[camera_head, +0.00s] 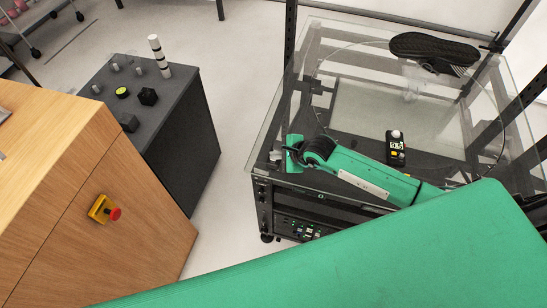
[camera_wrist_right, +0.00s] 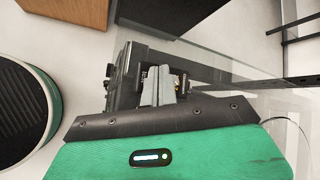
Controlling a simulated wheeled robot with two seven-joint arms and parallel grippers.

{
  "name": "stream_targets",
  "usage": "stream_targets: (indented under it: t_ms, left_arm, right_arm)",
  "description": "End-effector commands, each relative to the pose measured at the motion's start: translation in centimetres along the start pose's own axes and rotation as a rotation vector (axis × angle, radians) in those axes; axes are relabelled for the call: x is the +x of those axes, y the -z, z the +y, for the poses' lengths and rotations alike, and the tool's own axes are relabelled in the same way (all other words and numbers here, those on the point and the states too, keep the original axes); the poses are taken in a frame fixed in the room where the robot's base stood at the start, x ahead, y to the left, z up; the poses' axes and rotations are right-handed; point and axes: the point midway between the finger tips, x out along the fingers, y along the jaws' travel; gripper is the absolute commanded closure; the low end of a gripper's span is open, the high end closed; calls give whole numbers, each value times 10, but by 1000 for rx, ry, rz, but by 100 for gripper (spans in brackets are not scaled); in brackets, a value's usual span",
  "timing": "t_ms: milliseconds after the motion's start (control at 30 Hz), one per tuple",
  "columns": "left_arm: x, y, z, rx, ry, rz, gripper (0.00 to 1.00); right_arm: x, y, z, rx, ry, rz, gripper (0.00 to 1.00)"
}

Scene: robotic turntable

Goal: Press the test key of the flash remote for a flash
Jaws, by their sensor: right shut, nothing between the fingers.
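The flash remote (camera_head: 397,147) is a small black device with a pale round top, a light label area and a yellow key. It lies on the glass turntable table (camera_head: 262,140), right of the middle of the head view. My right gripper (camera_head: 277,160) is at the table's front left corner, well to the left of the remote and apart from it. Its fingers are small and partly hidden there. In the right wrist view the right gripper's fingers (camera_wrist_right: 158,85) are together with nothing between them. The remote is not visible in that view. My left gripper is not in view.
A dark shoe (camera_head: 434,48) sits at the back of the turntable. A black equipment rack (camera_head: 300,218) is under the glass. At left stand a dark pedestal with knobs (camera_head: 190,110) and a wooden cabinet with a red emergency button (camera_head: 114,213). Glass around the remote looks clear.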

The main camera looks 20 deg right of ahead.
Motion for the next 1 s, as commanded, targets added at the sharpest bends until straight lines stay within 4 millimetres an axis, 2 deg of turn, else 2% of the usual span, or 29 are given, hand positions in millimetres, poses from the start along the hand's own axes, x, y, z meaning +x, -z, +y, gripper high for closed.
stream_targets:
  t_ms: [133,567,1000]
  left_arm:
    - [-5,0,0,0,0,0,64]
    - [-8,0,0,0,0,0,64]
    - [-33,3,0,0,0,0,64]
  right_arm:
    - [-6,-4,-5,0,0,0,100]
    - [-9,-6,-7,0,1,0,100]
    - [-38,-28,-28,0,0,0,100]
